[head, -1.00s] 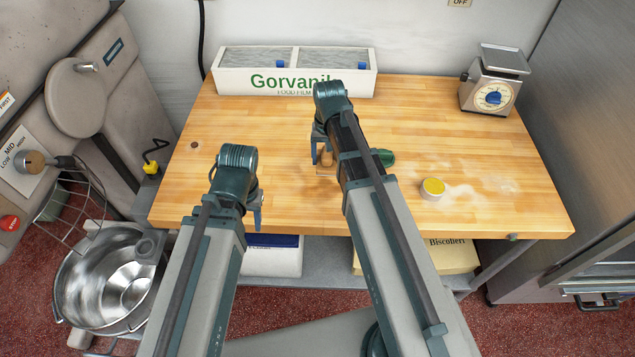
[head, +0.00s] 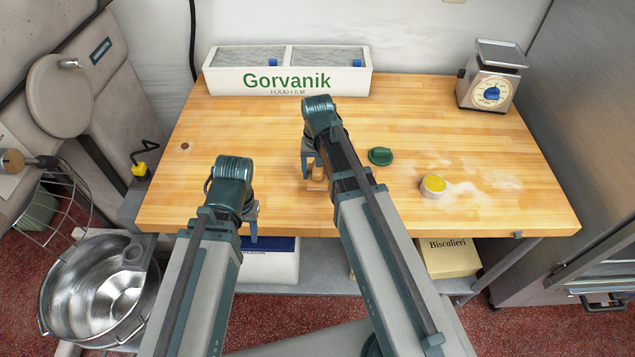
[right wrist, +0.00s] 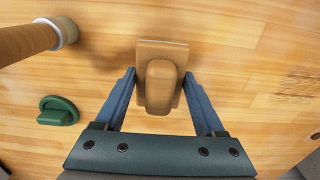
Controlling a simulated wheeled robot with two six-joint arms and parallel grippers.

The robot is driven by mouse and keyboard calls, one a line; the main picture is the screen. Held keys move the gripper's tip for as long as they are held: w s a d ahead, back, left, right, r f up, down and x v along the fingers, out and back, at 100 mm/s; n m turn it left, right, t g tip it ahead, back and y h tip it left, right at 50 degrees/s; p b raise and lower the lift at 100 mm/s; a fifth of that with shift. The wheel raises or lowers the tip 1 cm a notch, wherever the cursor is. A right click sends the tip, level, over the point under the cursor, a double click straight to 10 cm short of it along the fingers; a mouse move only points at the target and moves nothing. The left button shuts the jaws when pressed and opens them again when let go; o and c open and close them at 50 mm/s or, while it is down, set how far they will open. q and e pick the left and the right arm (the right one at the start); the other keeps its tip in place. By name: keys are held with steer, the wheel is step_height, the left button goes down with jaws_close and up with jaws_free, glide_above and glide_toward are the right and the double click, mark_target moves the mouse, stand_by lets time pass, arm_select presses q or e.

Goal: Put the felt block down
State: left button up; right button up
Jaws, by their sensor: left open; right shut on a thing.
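The felt block is a tan block with a rounded wooden grip on top; in the right wrist view the felt block (right wrist: 160,86) lies between the two blue fingers. My right gripper (head: 312,166) is shut on it over the middle of the wooden table. In the head view only a small part of the felt block (head: 317,184) shows below the gripper; my arm hides some of the area. I cannot tell whether its underside touches the table. My left gripper (head: 253,223) is open and empty near the table's front edge.
A white Gorvanik box (head: 225,85) and a scale (head: 491,85) stand at the back. The table's left part is mostly clear.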

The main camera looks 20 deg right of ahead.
mark_target(317, 180)
steer(key=shift+f+b, duration=1.6)
steer(key=shift+f, duration=0.15)
steer(key=shift+f, duration=0.1)
steer(key=shift+f, duration=0.15)
steer(key=o, duration=1.5)
steer(key=shift+r, duration=0.2)
step_height(317, 180, up, 12)
steer(key=p, duration=1.2)
steer(key=shift+r, duration=0.1)
steer(key=s+a+n, duration=0.2)
steer(key=s+a, duration=0.1)
steer(key=s, duration=0.1)
steer(key=s+a+n, duration=0.2)
steer(key=s+a, duration=0.2)
steer(key=s, duration=0.1)
steer(key=s+a+n+h, duration=0.1)
steer(key=s+a+n, duration=0.2)
steer(key=s, duration=0.2)
steer(key=shift+s+a, duration=0.1)
steer(key=shift+a, duration=0.1)
